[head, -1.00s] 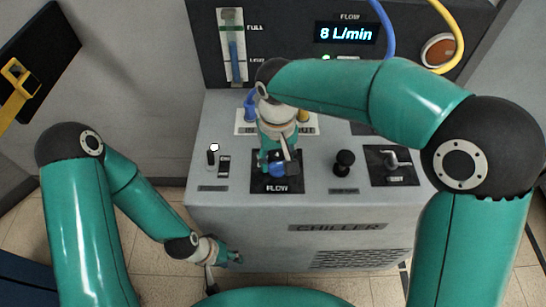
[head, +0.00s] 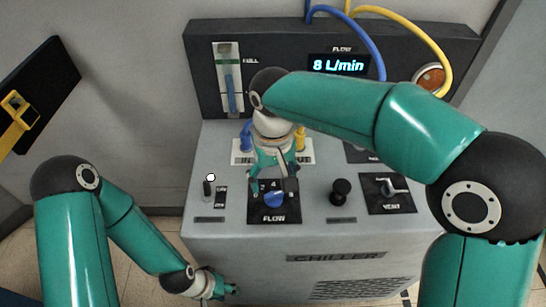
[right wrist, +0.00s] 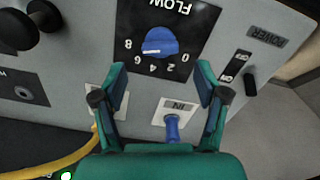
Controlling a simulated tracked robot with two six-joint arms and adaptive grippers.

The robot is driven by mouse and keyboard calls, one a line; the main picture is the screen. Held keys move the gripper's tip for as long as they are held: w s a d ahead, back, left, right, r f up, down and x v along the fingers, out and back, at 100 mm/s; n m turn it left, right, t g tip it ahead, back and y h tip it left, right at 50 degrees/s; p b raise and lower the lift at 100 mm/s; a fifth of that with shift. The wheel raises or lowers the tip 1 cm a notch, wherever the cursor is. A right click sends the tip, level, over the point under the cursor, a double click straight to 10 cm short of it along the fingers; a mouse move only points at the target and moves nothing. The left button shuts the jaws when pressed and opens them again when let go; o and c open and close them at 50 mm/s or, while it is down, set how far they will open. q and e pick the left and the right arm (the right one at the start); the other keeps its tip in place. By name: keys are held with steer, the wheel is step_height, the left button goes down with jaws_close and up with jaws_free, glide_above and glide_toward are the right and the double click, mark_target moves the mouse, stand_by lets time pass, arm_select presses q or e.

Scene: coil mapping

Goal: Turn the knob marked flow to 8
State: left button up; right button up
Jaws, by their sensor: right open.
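The blue flow knob (head: 275,199) sits on a black plate marked FLOW on the chiller's top. In the right wrist view, the knob (right wrist: 160,42) has a pale mark on the side toward the 8 of its scale. The display (head: 338,65) reads 8 L/min. My right gripper (head: 273,187) is just behind the knob; in the right wrist view its fingers (right wrist: 161,85) are spread, empty and apart from the knob. My left gripper (head: 230,290) is low by the chiller's front left, too small to tell if open.
A black knob (head: 340,191) and the vent lever (head: 389,187) are right of the flow plate. Blue (head: 368,38) and yellow hoses (head: 443,50) hang at the back.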

mark_target(274, 192)
step_height(274, 192, up, 8)
steer(key=shift+f, duration=0.2)
stand_by(0.4)
